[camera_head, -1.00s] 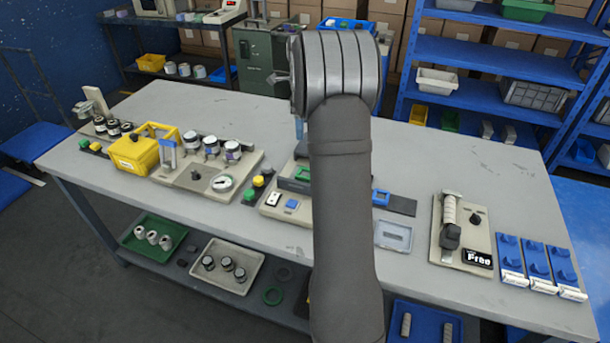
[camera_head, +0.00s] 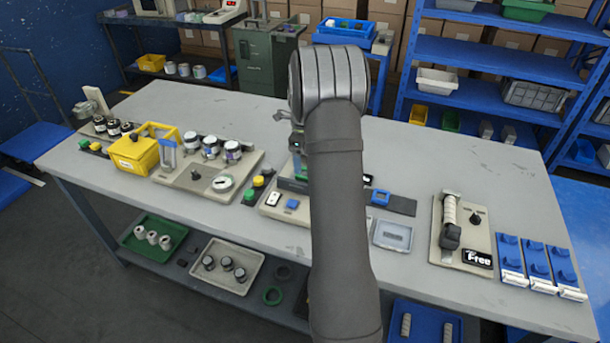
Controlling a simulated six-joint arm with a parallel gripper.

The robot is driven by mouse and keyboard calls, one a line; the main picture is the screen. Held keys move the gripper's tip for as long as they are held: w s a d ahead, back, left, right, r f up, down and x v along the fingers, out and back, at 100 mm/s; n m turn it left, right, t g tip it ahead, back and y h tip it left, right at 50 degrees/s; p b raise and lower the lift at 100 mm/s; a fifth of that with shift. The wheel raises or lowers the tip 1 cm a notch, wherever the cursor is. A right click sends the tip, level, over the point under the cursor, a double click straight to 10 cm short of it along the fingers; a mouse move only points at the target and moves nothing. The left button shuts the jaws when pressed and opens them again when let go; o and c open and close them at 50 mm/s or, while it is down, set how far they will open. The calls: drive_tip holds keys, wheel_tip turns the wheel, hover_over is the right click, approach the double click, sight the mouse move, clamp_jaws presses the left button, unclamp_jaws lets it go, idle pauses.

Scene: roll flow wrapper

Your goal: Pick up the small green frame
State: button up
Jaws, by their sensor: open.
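The small green frame (camera_head: 301,177) appears as a bit of green on the dark block of the beige-based station at the middle of the table. It is mostly hidden by my arm and gripper. My gripper (camera_head: 297,143) hangs just above that spot. Only its left side shows past my arm; it is open, but its fingertips are not clearly visible and I cannot tell whether they touch the frame.
A small blue frame (camera_head: 380,197) lies on a dark strip to the right, behind a pale grey tray (camera_head: 393,236). The table's back right (camera_head: 470,160) is clear.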

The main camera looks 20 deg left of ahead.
drive_tip(key=f, duration=0.5)
drive_tip(key=shift+w+d+f, duration=0.15)
drive_tip(key=shift+d, duration=0.15)
drive_tip(key=c, duration=1.1)
drive_tip(key=shift+c, duration=0.2)
drive_tip(key=shift+r, duration=0.2)
